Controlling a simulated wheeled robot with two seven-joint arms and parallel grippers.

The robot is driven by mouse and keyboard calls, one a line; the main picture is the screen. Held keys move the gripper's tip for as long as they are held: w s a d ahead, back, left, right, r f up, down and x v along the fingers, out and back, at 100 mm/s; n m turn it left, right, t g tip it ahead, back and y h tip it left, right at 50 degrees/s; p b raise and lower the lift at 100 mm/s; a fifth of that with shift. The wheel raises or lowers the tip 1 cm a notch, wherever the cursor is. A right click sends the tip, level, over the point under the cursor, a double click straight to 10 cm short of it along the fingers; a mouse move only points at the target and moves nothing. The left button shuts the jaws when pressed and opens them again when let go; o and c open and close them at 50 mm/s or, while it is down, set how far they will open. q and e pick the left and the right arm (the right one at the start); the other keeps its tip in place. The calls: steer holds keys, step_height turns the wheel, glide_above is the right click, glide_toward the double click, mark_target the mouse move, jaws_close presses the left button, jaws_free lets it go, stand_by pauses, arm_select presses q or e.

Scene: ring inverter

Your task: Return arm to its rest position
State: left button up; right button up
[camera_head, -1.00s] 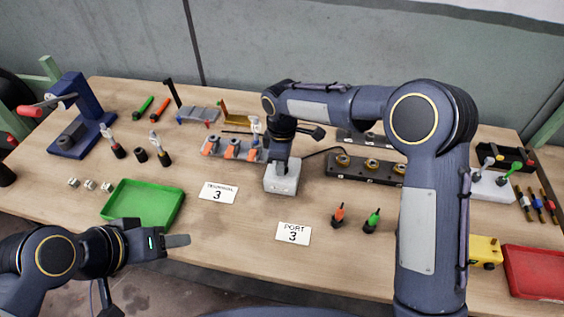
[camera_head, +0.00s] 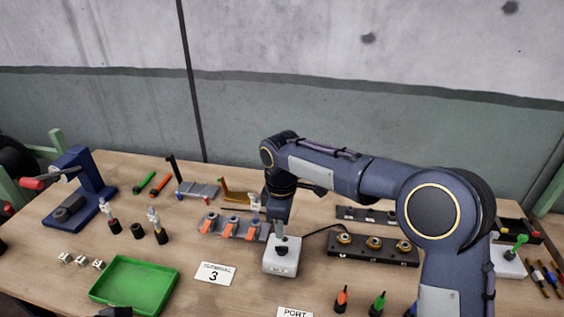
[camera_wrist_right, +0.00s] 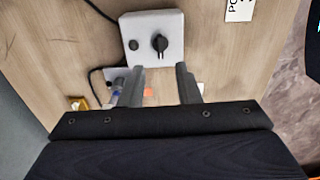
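My right arm reaches in from the right in the head view. Its gripper (camera_head: 279,222) points down above a small light grey box (camera_head: 281,263) with a black knob (camera_wrist_right: 160,43) on top. In the right wrist view the two fingers of my right gripper (camera_wrist_right: 158,75) stand apart with nothing between them. The grey box (camera_wrist_right: 150,20) lies beyond the fingertips, and the knob looks clear of them. Only a dark sliver at the bottom edge of the head view, likely my left gripper (camera_head: 115,312), shows by the green tray; its fingers cannot be made out.
A green tray (camera_head: 133,286) and white card (camera_head: 215,273) lie left of the box. Orange-tipped clips (camera_head: 231,227) stand behind it. A dark strip with round sockets (camera_head: 373,247) lies to its right. A blue press (camera_head: 80,190) stands far left. A cable runs from the box.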

steer(key=s+d+r+m+t+y, duration=0.1)
steer(key=s+d+r+m, duration=0.3)
steer(key=s+d, duration=0.3)
steer(key=s+d+r+m+t+y, duration=0.1)
steer(key=s+d+r+m, duration=0.3)
steer(key=d, duration=0.5)
steer(key=s+d+f+m+t+y, duration=0.1)
steer(key=s+m, duration=0.3)
steer(key=s, duration=0.4)
steer(key=s+d+f+m+t, duration=0.2)
steer(key=s+d+f+m, duration=0.1)
steer(key=s, duration=0.6)
steer(key=d+m, duration=0.1)
steer(key=m, duration=0.1)
steer(key=shift+f+m+t+y, duration=0.3)
steer(key=shift+y, duration=0.1)
